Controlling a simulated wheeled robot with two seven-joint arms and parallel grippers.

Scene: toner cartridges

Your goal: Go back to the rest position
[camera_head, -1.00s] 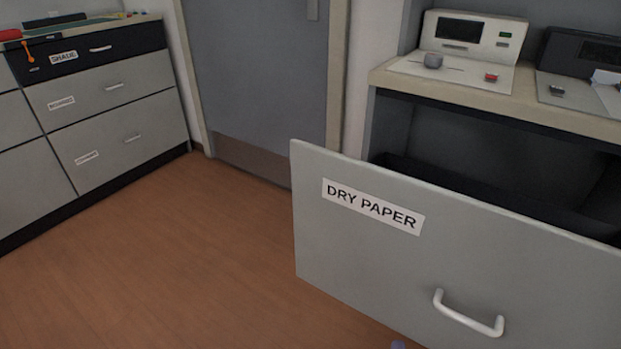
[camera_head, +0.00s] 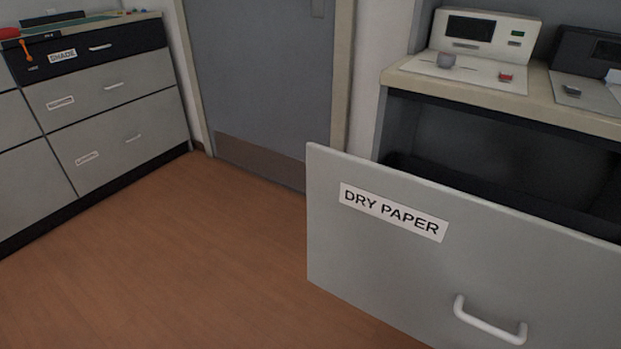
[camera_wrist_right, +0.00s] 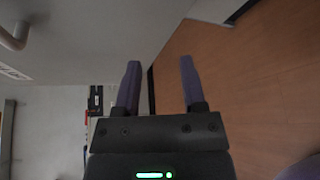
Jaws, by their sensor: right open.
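My right gripper (camera_wrist_right: 160,88) shows in the right wrist view. Its two purple fingers are apart with nothing between them. A pale drawer front with a white handle (camera_wrist_right: 14,36) is at the left of that view, apart from the fingers. In the head view, the large grey drawer (camera_head: 400,270) labelled DRY PAPER stands pulled out at the right, with a white handle (camera_head: 490,322) on its front. Neither gripper shows in the head view.
A counter (camera_head: 500,98) with a white machine (camera_head: 475,50) and a dark machine (camera_head: 585,75) is above the open drawer. A grey door (camera_head: 255,80) is behind. A drawer cabinet (camera_head: 110,105) stands at the left. The brown floor (camera_head: 170,270) between is clear.

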